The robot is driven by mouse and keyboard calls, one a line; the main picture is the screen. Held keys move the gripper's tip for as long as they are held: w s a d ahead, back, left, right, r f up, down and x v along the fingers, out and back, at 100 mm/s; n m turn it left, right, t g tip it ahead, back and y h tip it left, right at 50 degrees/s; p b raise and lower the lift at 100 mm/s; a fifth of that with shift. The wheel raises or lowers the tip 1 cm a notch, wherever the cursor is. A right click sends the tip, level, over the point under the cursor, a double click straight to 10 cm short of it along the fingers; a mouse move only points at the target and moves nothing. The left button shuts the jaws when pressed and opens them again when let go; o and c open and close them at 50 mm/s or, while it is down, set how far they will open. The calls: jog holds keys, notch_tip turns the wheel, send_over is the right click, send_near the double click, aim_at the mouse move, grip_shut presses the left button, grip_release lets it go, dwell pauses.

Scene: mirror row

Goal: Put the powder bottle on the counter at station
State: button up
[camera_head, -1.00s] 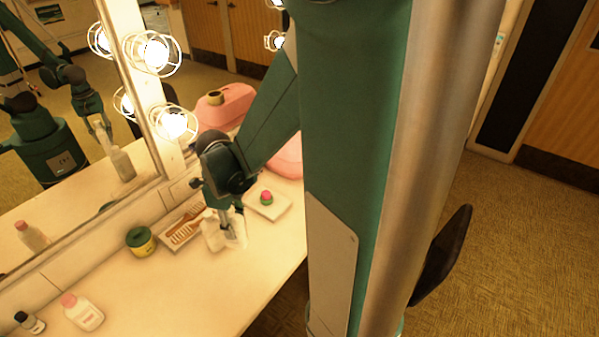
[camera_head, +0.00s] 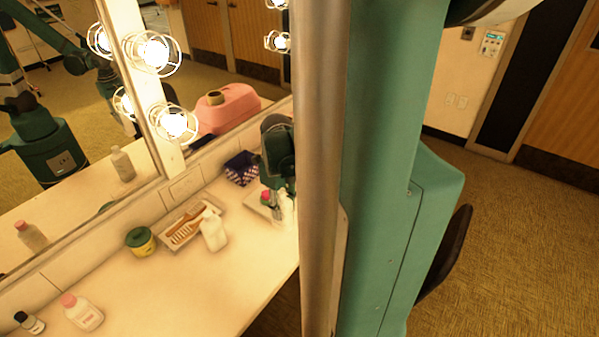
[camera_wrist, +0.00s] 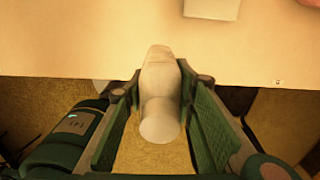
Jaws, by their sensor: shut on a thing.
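A pale, plain bottle, apparently the powder bottle (camera_wrist: 160,95), is between the two fingers of my gripper (camera_wrist: 160,100) in the wrist view. My gripper is shut on it, near the counter's edge. In the head view, my gripper (camera_head: 278,195) and the pale bottle (camera_head: 287,208) show at the right of the counter (camera_head: 170,290), partly hidden by my arm. I cannot tell whether the bottle touches the counter. A similar white bottle (camera_head: 213,232) stands apart on the counter, to the left. No station marking is legible.
A tray with a brush (camera_head: 185,226), a green-lidded yellow jar (camera_head: 141,241), a pink-capped bottle (camera_head: 82,312) and a small dark-capped bottle (camera_head: 29,322) line the counter. A dark checked box (camera_head: 241,168) is by the mirror. The front middle counter is clear.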

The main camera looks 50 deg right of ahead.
aim_at(286, 226)
jog(key=shift+s+d, duration=0.35)
jog(key=shift+d, duration=0.15)
jog(key=shift+f, duration=0.1)
jog(key=shift+f+b, duration=0.6)
jog(key=shift+f, duration=2.25)
jog(key=shift+f, duration=0.1)
jog(key=shift+f+b, duration=0.4)
jog(key=shift+f, duration=1.55)
jog(key=shift+f, duration=0.2)
jog(key=o, duration=1.1)
jog(key=shift+c, duration=0.2)
jog(key=shift+r, duration=0.25)
